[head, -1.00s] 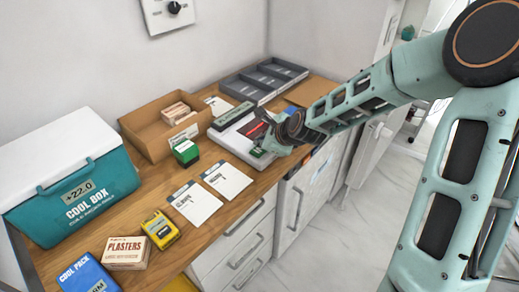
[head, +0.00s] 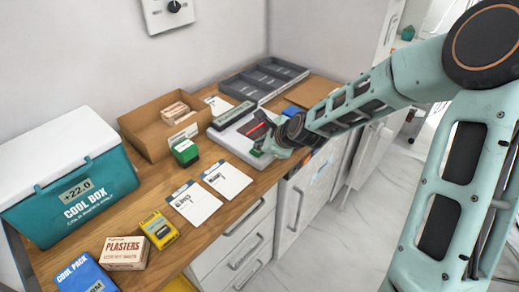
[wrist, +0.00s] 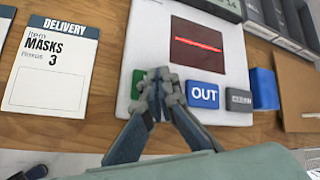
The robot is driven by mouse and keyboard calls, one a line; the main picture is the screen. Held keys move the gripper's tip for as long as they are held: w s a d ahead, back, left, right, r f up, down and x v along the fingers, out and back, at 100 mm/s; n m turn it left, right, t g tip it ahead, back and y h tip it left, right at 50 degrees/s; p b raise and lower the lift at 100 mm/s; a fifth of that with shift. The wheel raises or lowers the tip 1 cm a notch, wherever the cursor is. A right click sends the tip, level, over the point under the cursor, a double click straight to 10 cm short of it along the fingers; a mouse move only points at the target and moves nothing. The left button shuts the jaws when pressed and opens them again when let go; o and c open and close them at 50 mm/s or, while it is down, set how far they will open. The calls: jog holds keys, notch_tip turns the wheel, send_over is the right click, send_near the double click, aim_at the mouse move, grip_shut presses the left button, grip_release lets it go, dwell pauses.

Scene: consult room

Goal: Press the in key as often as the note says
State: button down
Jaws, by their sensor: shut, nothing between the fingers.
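The keypad unit (wrist: 150,40) is a white block with a dark window crossed by a red line (wrist: 198,45). Its green key (wrist: 137,84) is mostly hidden by my fingers, so its label cannot be read. A blue OUT key (wrist: 203,95) and a grey key (wrist: 238,100) lie to its right. My gripper (wrist: 158,76) is shut and empty, its tips at the green key's right side; contact cannot be told. It also shows in the head view (head: 270,149). The delivery note (wrist: 50,65) reads MASKS 3. In the head view, a GLOVES note (head: 192,204) lies beside the masks note (head: 226,180).
A blue block (wrist: 264,88) stands right of the unit. A dark display (head: 233,115) is behind it. On the counter are a cardboard box (head: 150,140), green box (head: 185,151), grey tray (head: 235,86), cool box (head: 70,200), plasters (head: 124,254) and yellow box (head: 159,230).

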jog(key=shift+f, duration=0.35)
jog(key=shift+r, duration=0.1)
dwell(0.5)
jog(key=shift+r+p, duration=0.5)
jog(key=shift+r, duration=0.35)
jog(key=shift+r+p, duration=2)
jog(key=shift+r, duration=0.5)
